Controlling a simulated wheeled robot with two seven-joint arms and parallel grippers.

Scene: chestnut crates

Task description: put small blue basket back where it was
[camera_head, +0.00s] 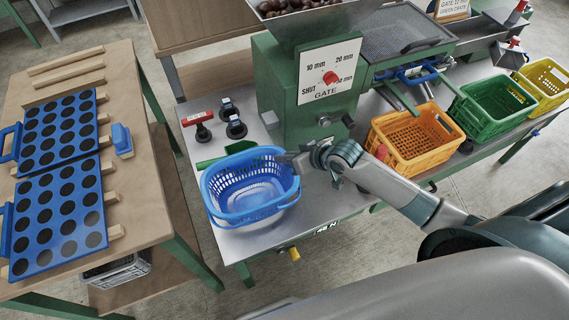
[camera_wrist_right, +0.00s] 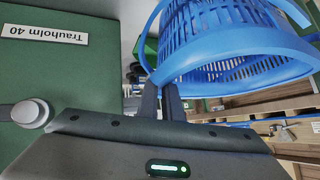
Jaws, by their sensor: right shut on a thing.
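The small blue basket (camera_head: 245,187) is at the left end of the steel bench in the head view, empty, with slotted walls. My right gripper (camera_head: 290,160) reaches in from the right and is shut on the basket's right rim or handle. In the right wrist view the gripper's fingers (camera_wrist_right: 162,100) meet at the edge of the blue basket (camera_wrist_right: 235,45), which fills the upper right. I cannot tell whether the basket's base touches the bench. My left gripper is not in view.
The steel bench (camera_head: 225,250) carries a green machine (camera_head: 285,95) with a gate dial behind the basket. Orange (camera_head: 415,140), green (camera_head: 493,107) and yellow (camera_head: 545,85) crates stand to the right. A red-handled tool (camera_head: 197,120) and dark knobs lie behind. A wooden table (camera_head: 140,200) with blue hole plates stands left.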

